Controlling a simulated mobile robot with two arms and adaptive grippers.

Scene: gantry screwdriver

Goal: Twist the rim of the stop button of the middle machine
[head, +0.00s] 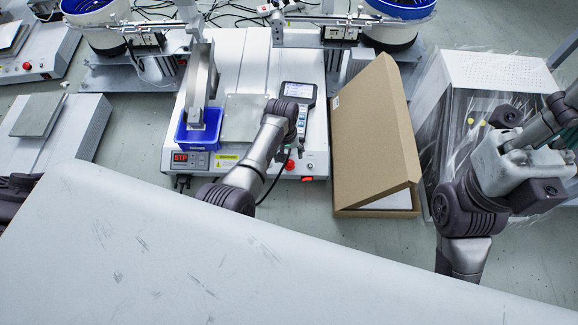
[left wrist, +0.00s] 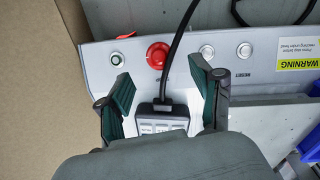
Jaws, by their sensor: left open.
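The middle machine (head: 240,75) has a red stop button (head: 290,165) on its front panel, and the button also shows in the left wrist view (left wrist: 157,56). My left gripper (head: 298,138) is above the machine's front right part. In the left wrist view its two dark green fingers (left wrist: 163,88) are wide apart, with the button a little beyond their tips and roughly between them. They do not appear to touch it. My right gripper (head: 560,120) is at the right edge, partly cut off, far from the machine.
A handheld pendant (head: 299,91) lies on the machine; its black cable (left wrist: 178,45) passes close to the button. A blue bin (head: 199,134) stands at the left. A cardboard box (head: 372,130) is right of the machine. Smaller buttons (left wrist: 207,51) flank the stop button.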

